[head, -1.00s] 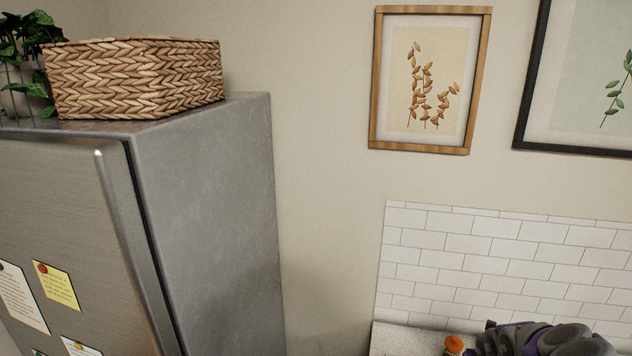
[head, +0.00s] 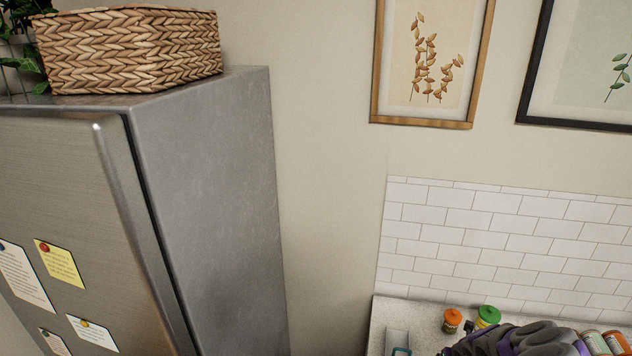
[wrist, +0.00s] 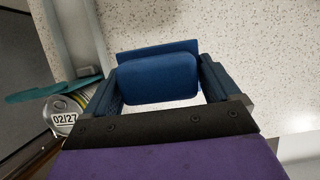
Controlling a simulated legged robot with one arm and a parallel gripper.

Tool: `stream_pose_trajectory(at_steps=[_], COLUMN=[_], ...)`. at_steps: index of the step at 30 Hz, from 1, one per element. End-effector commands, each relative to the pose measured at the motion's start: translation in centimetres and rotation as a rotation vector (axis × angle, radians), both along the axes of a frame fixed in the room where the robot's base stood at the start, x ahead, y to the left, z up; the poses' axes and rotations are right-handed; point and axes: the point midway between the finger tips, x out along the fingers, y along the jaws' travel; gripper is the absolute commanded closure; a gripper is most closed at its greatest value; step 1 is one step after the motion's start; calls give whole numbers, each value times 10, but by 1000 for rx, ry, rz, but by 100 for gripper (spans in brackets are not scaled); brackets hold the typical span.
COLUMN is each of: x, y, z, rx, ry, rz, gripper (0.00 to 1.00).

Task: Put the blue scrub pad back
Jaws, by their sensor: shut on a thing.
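The blue scrub pad (wrist: 158,77) is in the wrist view, held between the two fingers of my gripper (wrist: 158,88). My gripper is shut on it, with a dark finger at each side of the pad. Behind the pad is a pale speckled surface, and I cannot tell how far off it is. In the head view my arm shows at the bottom right over the counter (head: 388,318). The pad and the fingertips cannot be made out there.
Orange-lidded (head: 453,320) and green-lidded (head: 488,316) jars stand on the counter by the tiled wall. A can marked 02/27 (wrist: 63,118) and a teal item (wrist: 40,92) are at left in the wrist view. The fridge (head: 205,190) stands left, with a basket (head: 130,48) on top.

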Motion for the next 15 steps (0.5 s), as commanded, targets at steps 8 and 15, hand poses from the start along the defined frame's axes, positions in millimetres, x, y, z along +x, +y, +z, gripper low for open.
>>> stream_pose_trajectory(at_steps=[8, 15], x=[-4, -7], y=[13, 18], z=[-37, -55], rx=[7, 12], ry=[3, 4], rz=[12, 19], gripper=[59, 59])
